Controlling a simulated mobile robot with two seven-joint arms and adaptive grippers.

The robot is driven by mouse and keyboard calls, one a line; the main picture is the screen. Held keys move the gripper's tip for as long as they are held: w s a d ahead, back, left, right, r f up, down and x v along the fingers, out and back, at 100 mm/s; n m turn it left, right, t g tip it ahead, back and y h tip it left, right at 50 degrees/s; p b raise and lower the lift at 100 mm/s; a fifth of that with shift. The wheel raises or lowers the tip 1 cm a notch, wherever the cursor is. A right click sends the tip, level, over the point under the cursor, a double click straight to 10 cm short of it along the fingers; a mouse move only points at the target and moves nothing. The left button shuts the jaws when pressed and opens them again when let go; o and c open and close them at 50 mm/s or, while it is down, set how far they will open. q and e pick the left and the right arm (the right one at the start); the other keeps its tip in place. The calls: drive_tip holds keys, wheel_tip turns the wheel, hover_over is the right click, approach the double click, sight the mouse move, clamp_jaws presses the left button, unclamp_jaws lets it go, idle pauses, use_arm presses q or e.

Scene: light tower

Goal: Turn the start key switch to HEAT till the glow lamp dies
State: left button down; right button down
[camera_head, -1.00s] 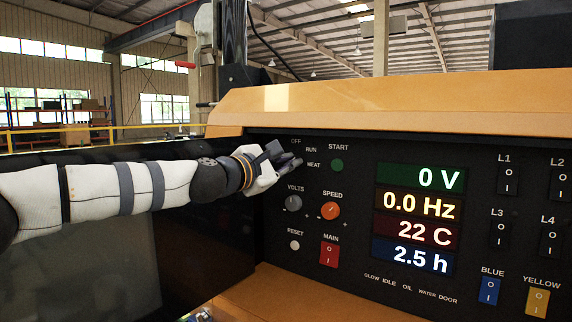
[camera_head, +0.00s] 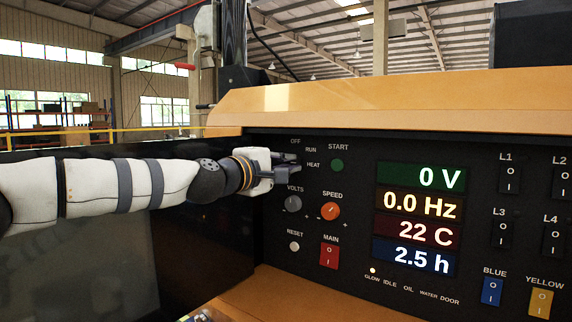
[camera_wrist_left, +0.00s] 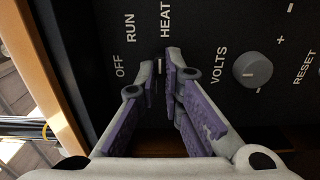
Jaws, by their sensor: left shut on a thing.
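The start key switch is mostly hidden between the fingers of my left gripper (camera_head: 287,172), at the panel's upper left among the labels OFF, RUN and HEAT. In the left wrist view the gripper (camera_wrist_left: 161,78) is shut on the switch, with the fingertips at the panel just below the word HEAT. A small part of the key switch (camera_wrist_left: 161,62) shows between the tips, in line with HEAT. My right gripper is not in view.
The VOLTS knob (camera_head: 293,204) is just below my gripper, with the SPEED knob (camera_head: 330,211) to its right. The green START button (camera_head: 337,165) is close on the right. An orange ledge (camera_head: 380,105) overhangs the panel. The displays read 0 V, 0.0 Hz, 22 C and 2.5 h.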

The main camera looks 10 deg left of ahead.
use_arm(q)
drive_tip(key=shift+r, duration=0.2)
idle(0.3)
drive_tip(key=c, duration=1.8)
unclamp_jaws()
drive_tip(key=shift+o, duration=0.4)
drive_tip(key=shift+f, duration=0.1)
